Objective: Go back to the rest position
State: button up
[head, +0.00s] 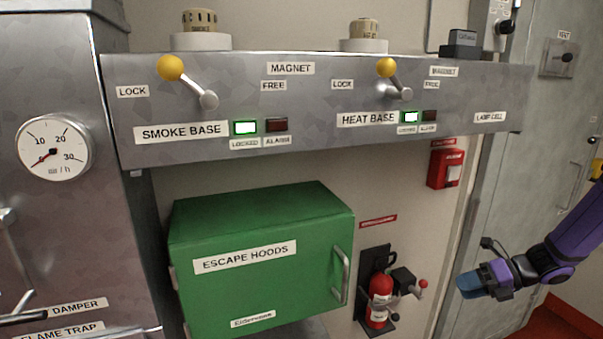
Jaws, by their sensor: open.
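My gripper (473,282) is at the lower right of the head view, at the end of my purple arm. It points left and is open, with nothing seen between its blue-tipped fingers. It appears in front of the wall and the grey door, to the right of the fire extinguisher (379,300) and apart from it in the picture. The smoke base lever (187,81) and the heat base lever (393,79) both lean with their yellow knobs toward LOCK. The green lamp (245,127) of the smoke base and that of the heat base (411,117) are lit.
A green escape hoods box (262,290) stands below the grey lever panel (313,96). A red call box (445,167) is on the wall above my gripper. A metal cabinet (70,220) with a gauge (53,147) fills the left. A grey door (545,150) is at right.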

jog(key=s+a+r+n+g+h, duration=0.1)
jog(key=s+a+r+n+h, duration=0.35)
jog(key=r+n, duration=0.45)
jog(key=s+a+r+n+g+h, duration=0.25)
jog(key=s+a+r+n, duration=0.2)
jog(key=r+n, duration=0.45)
jog(key=s+r+n+t+h, duration=0.4)
jog(key=s+r+n, duration=0.7)
jog(key=s+n, duration=0.4)
jog(key=shift+s+r+t+h, duration=0.15)
jog(key=shift+s+t+h, duration=0.15)
jog(key=shift+t, duration=0.55)
jog(key=shift+o, duration=0.4)
